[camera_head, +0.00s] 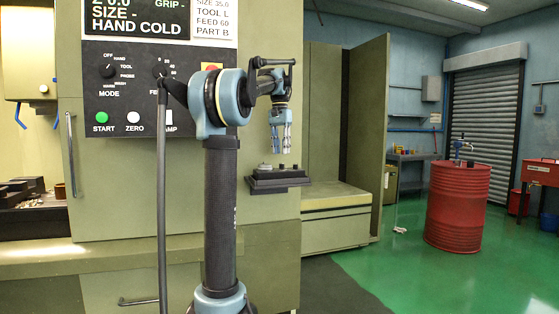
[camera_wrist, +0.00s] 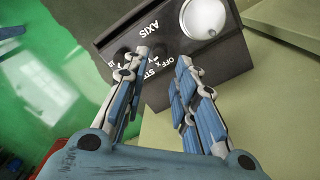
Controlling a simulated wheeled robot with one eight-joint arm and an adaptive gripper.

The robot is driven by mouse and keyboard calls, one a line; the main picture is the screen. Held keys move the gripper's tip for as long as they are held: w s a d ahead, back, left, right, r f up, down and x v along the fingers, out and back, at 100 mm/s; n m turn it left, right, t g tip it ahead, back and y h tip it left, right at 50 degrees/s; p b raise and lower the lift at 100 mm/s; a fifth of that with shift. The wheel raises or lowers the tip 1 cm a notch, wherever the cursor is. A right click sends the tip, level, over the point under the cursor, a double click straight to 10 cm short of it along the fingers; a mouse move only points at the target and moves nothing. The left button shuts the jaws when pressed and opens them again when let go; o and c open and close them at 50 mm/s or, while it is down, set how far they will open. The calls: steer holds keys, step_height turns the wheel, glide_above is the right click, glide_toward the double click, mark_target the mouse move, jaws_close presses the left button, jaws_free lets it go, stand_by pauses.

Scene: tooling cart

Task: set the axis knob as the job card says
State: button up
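A dark control box (camera_head: 278,181) sticks out from the machine front in the head view. The axis knob cannot be told clearly; the finger at left covers part of that area.
The panel (camera_head: 120,128) left of my arm carries a MODE knob (camera_head: 108,71), a green START button (camera_head: 102,118) and a white ZERO button (camera_head: 134,118). A ledge (camera_head: 335,203) lies right of the box. A red drum (camera_head: 457,208) stands farther right on open green floor.

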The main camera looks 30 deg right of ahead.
step_height(320, 180, up, 6)
steer(key=shift+r, duration=0.15)
steer(key=shift+w+a, duration=0.1)
stand_by(0.6)
